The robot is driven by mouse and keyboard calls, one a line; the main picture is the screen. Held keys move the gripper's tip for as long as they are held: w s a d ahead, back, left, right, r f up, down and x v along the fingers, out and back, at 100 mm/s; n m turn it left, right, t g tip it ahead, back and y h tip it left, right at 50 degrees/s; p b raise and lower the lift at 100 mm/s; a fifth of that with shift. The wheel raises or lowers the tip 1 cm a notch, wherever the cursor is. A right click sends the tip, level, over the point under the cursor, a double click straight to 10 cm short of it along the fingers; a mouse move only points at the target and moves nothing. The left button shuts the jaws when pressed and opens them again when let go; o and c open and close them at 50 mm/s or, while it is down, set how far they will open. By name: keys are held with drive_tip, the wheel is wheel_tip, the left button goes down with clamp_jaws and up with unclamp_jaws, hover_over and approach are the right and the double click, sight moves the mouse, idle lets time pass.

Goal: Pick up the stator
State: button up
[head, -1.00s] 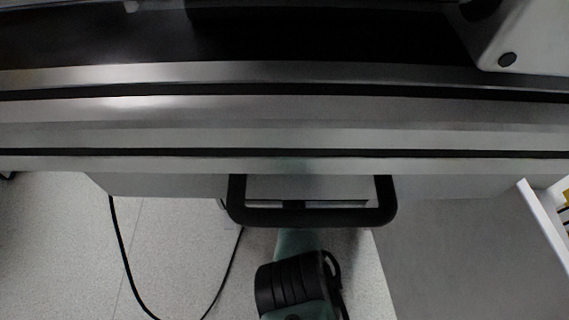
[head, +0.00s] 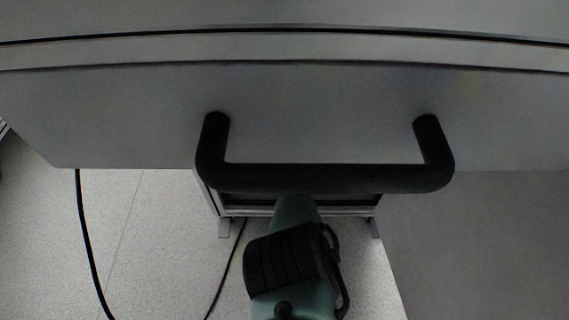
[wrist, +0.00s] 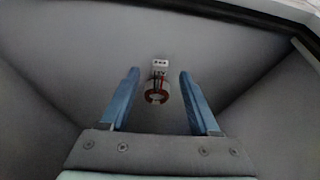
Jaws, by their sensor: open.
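The stator (wrist: 157,91) shows in the wrist view as a small ring with reddish-brown windings and a white connector block at its upper end. It lies on a grey surface between sloping grey walls. My gripper (wrist: 157,72) is open, its two blue fingers spread to the left and right of the stator in the picture. No finger visibly touches it, and I cannot tell the height between them. The head view does not show the stator or the fingers.
Grey walls (wrist: 255,95) rise around the stator, with a dark edge (wrist: 250,14) at the top right. In the head view a black bar handle (head: 330,178) crosses a grey panel (head: 320,115). A black cable (head: 86,240) hangs at the left over pale floor.

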drive_tip(key=shift+b+x, duration=1.8)
drive_tip(key=shift+b, duration=0.45)
drive_tip(key=shift+r, duration=0.1)
clamp_jaws()
